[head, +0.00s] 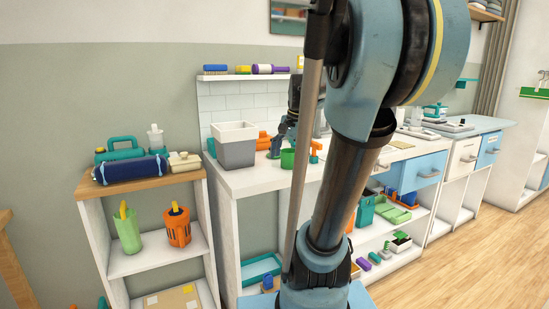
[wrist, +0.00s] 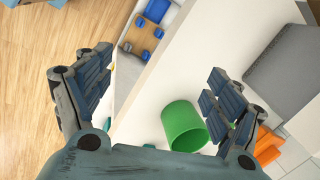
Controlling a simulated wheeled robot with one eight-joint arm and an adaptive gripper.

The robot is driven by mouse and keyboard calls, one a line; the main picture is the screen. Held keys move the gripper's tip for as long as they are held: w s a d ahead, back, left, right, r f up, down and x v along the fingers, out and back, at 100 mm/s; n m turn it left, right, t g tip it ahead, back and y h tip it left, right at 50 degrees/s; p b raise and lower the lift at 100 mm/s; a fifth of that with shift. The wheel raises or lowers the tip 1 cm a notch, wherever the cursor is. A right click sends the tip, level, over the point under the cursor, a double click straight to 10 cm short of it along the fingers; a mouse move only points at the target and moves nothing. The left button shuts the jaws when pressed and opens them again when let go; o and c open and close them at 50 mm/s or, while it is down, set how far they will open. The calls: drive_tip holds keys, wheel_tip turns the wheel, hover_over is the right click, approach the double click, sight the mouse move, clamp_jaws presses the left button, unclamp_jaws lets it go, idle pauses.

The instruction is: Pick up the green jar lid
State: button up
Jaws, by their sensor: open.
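A green round, cup-like piece (head: 288,159) stands on the white counter, below my gripper (head: 284,137). It is the only green piece I see near the gripper; I cannot tell for sure that it is the jar lid. In the wrist view the green piece (wrist: 182,126) shows as a short cylinder with a dark inside. It lies between the two fingers, closer to the right one, and low in the picture. My gripper (wrist: 160,72) is open, with its fingers wide apart and nothing held. My arm hides part of the counter in the head view.
A grey and white bin (head: 235,147) stands left of the green piece. Orange items (head: 263,141) are close by on the counter, also in the wrist view (wrist: 268,148).

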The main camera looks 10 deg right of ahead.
drive_tip(key=w+d+r+m+y, duration=0.15)
drive_tip(key=w+r+m, duration=0.25)
drive_tip(key=w, duration=0.4)
drive_tip(key=w+d+r+m, duration=0.2)
drive_tip(key=w+r+m, duration=0.15)
drive_tip(key=w, duration=0.45)
drive_tip(key=w+d+r+m+y, duration=0.1)
drive_tip(key=w+d+r+m, duration=0.15)
drive_tip(key=w+m, duration=0.4)
drive_tip(key=shift+n, duration=0.7)
drive_tip(key=x, duration=0.3)
drive_tip(key=w+x, duration=0.1)
drive_tip(key=x, duration=0.3)
drive_tip(key=w+x, duration=0.1)
drive_tip(key=x, duration=0.3)
drive_tip(key=shift+r, duration=0.25)
drive_tip(key=shift+x, duration=2.95)
drive_tip(key=shift+s+d, duration=0.15)
drive_tip(key=c, duration=1)
